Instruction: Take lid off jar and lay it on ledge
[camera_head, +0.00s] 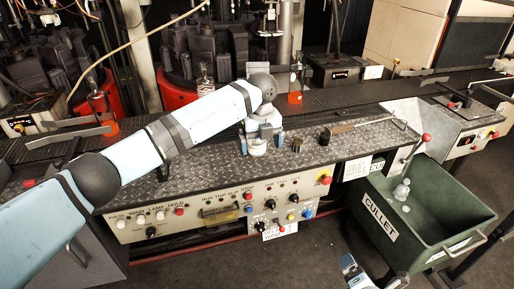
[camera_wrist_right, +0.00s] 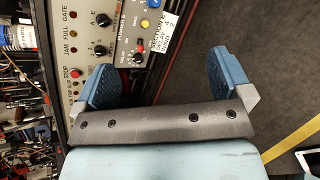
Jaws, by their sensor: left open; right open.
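My left gripper (camera_head: 261,145) is over the dark tread-plate top (camera_head: 205,160) of the control console, its two blue fingers apart and pointing down. A small dark cylinder (camera_head: 297,145) stands just to the right of its fingers, apart from them. Another short dark piece (camera_head: 325,136) is farther right, by a long-handled tool. I cannot tell which of these is the jar or its lid; both are small and dark. My right gripper (camera_wrist_right: 157,55) is open and empty in the right wrist view, in front of the console panel and floor.
A green cullet bin (camera_head: 440,220) holding clear glass pieces (camera_head: 401,190) stands at the right. Glass bottles (camera_head: 205,82) and orange-red glowing pieces (camera_head: 295,97) stand behind the console. Knobs and buttons cover its front panel (camera_head: 225,208). The front floor is mostly clear.

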